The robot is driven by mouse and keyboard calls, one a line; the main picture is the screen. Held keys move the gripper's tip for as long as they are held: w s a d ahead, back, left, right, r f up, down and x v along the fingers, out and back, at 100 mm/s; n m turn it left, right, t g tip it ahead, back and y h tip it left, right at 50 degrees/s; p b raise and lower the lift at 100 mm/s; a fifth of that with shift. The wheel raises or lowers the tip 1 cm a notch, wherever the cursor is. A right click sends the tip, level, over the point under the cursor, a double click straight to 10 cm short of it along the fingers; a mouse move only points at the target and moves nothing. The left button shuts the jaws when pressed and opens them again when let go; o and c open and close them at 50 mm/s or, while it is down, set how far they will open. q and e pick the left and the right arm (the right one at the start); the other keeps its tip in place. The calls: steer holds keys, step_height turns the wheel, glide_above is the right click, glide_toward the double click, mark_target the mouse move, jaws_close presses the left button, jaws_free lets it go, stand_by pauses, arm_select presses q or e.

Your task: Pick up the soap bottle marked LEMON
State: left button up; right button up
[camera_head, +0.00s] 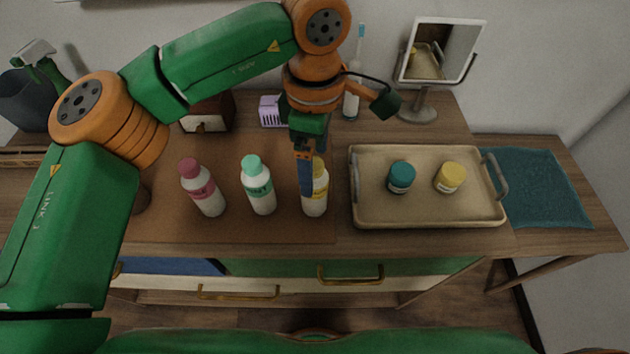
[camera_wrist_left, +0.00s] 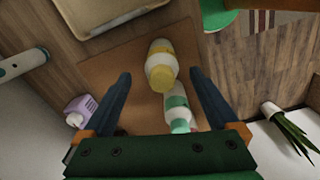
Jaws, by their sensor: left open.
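A white bottle with a yellow cap and yellow label (camera_head: 319,200) stands at the right of a row of three on the brown mat; its lettering is mostly hidden by my finger. In the left wrist view the yellow-capped bottle (camera_wrist_left: 161,68) lies between the open fingers, with space on both sides. A green-capped bottle (camera_head: 259,190), whose label seems to read MINT, and a pink-capped bottle (camera_head: 205,190) stand to its left. The green-capped one also shows in the left wrist view (camera_wrist_left: 178,112). My left gripper (camera_head: 305,188) is open and points down over the yellow-capped bottle. My right gripper is out of view.
A beige tray (camera_head: 430,217) with a teal jar (camera_head: 402,177) and a yellow jar (camera_head: 450,178) is right of the bottles. A mirror (camera_head: 440,52), an electric toothbrush (camera_head: 352,98), a purple dispenser (camera_head: 270,111) and a small wooden box (camera_head: 207,115) stand behind. A teal towel (camera_head: 545,190) lies at right.

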mark_target(315, 206)
arm_select(q)
steer(key=f, duration=0.2)
steer(key=shift+s+f, duration=0.2)
steer(key=shift+f, duration=0.15)
steer(key=shift+w+f, duration=0.1)
steer(key=shift+f, duration=0.15)
jaws_close()
steer(key=shift+r, duration=0.2)
